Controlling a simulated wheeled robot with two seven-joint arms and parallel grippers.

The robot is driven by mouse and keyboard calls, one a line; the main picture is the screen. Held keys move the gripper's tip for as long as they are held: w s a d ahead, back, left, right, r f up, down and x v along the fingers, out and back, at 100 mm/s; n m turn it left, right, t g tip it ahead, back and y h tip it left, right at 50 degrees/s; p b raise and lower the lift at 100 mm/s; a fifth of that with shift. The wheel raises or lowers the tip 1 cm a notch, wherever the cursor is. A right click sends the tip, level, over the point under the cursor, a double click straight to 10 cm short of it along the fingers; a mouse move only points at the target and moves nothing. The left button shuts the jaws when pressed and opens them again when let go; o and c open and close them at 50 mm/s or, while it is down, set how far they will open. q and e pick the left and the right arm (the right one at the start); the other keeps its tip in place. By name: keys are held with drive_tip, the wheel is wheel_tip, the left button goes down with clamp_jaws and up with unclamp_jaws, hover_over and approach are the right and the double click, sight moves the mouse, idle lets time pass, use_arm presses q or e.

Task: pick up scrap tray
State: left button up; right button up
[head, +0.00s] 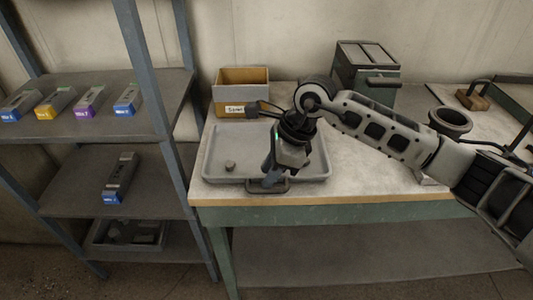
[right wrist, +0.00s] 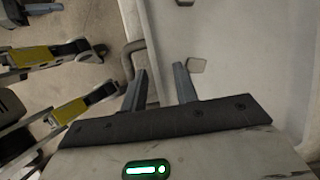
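The scrap tray (head: 220,142) is a shallow grey tray lying on the left part of the workbench. A small dark piece (head: 230,166) lies in it. The tray's dark front handle (head: 270,187) sticks out over the bench's front edge; it also shows in the right wrist view (right wrist: 128,55). My right gripper (head: 270,178) points down at the handle, hiding part of it. In the right wrist view its two fingers (right wrist: 160,80) are spread apart, with the tray's edge showing between them. Whether they touch the handle is unclear. My left gripper is in no view.
An ochre box (head: 242,97) with a label stands behind the tray. A dark green metal box (head: 366,70) stands at the back, and a round grey vessel (head: 450,121) is to the right. A shelf rack (head: 90,150) with several small labelled boxes stands close on the left.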

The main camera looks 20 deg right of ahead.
clamp_jaws()
drive_tip(key=shift+r, duration=0.2)
